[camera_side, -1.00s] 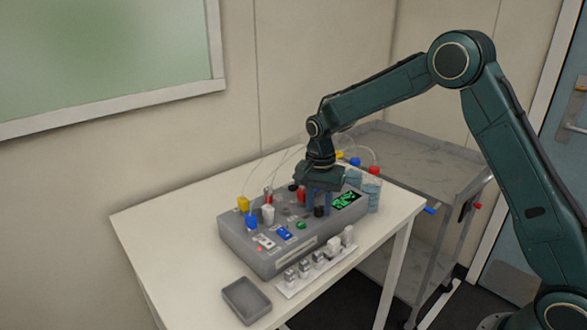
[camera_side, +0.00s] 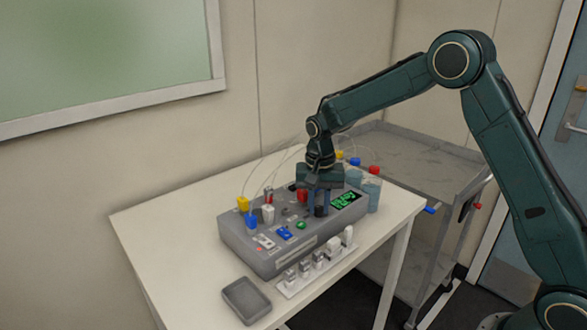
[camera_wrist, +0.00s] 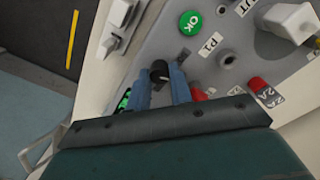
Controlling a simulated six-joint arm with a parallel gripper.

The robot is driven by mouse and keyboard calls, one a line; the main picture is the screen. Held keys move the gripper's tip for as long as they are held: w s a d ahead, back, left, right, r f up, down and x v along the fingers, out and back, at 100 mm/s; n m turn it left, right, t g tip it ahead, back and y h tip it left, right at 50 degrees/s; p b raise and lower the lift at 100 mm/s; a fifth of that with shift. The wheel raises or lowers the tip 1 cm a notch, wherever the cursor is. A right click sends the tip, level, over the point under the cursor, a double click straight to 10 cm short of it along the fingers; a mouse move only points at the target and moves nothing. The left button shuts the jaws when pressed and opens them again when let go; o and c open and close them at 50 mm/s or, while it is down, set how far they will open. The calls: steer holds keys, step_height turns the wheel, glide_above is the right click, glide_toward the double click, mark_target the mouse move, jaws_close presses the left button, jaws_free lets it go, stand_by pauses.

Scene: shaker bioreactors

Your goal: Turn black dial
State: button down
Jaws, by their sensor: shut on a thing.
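The black dial (camera_side: 320,211) sits on top of the grey bioreactor unit (camera_side: 262,262), near its front right, left of the green-lit display (camera_side: 345,200). My gripper (camera_side: 319,204) points down over the unit, its fingers around the dial and shut on it. In the wrist view the dial's dark, round top (camera_wrist: 159,70) shows between the two blue fingertips (camera_wrist: 159,76). The fingers hide part of its sides, and I cannot read its setting.
A green OK button (camera_wrist: 190,22) and a red connector (camera_wrist: 259,86) are near the dial. Coloured plugs with thin tubes stand at the unit's left. A rack of white-capped vials (camera_side: 318,262) and a grey tray (camera_side: 246,300) lie in front. Blue-grey bottles (camera_side: 371,194) stand at right.

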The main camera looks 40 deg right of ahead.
mark_target(318, 208)
steer(key=n, duration=0.8)
steer(key=shift+r, duration=0.1)
stand_by(0.3)
steer(key=c, duration=1.3)
jaws_free()
steer(key=shift+o, duration=0.2)
step_height(318, 208, up, 14)
steer(key=shift+a, duration=0.15)
